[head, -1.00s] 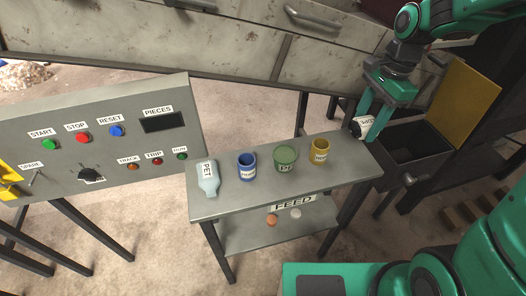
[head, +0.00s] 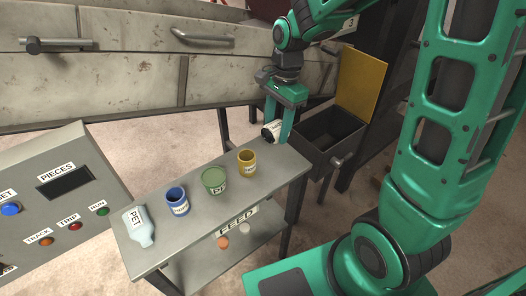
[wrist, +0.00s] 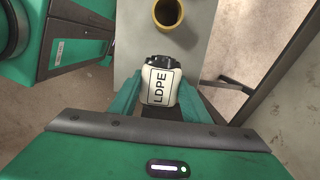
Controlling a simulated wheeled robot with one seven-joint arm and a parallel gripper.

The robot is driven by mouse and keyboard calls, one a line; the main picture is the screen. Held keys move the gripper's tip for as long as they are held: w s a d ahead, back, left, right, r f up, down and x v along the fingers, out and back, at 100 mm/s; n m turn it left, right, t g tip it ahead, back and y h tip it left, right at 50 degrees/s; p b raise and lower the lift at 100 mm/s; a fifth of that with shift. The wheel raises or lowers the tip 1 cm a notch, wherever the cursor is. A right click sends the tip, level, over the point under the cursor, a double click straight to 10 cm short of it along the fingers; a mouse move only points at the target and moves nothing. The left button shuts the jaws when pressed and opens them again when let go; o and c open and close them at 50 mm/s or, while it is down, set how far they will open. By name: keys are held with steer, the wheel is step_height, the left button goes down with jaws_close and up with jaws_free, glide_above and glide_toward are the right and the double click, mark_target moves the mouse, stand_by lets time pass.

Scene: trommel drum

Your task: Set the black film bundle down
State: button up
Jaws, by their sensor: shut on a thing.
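The black film bundle (head: 271,131), with a pale wrap, is held between my gripper's fingers (head: 278,132) at the back right corner of the feed table (head: 225,196). In the wrist view the bundle (wrist: 160,88) shows its white LDPE label and dark end, with a green finger on each side. My gripper (wrist: 160,98) is shut on it. I cannot tell whether the bundle touches the tabletop.
A yellow cup (head: 247,163), green cup (head: 214,181), blue cup (head: 177,201) and PET bottle (head: 138,226) stand or lie along the table. An open dark bin (head: 330,141) with a raised yellow lid (head: 362,82) is at the right. A control panel (head: 60,210) is at the left.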

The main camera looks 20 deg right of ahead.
mark_target(279, 124)
step_height(279, 124, down, 7)
steer(key=shift+f, duration=0.2)
stand_by(0.3)
steer(key=o, duration=1)
steer(key=r, duration=0.4)
steer(key=d+r, duration=0.1)
steer(key=r, duration=0.7)
steer(key=shift+w+d, duration=0.2)
steer(key=s+d+n, duration=0.2)
steer(key=s+d, duration=0.3)
steer(key=s, duration=0.3)
steer(key=s+d+r+n, duration=0.1)
steer(key=s+d+n, duration=0.2)
steer(key=s+d, duration=0.2)
steer(key=s+d+n+h, duration=0.1)
steer(key=s+d+n, duration=0.2)
steer(key=s+d, duration=0.3)
steer(key=shift+s+r, duration=0.2)
steer(key=shift+s, duration=1.05)
steer(key=shift+s+r, duration=0.2)
steer(key=shift+s, duration=1)
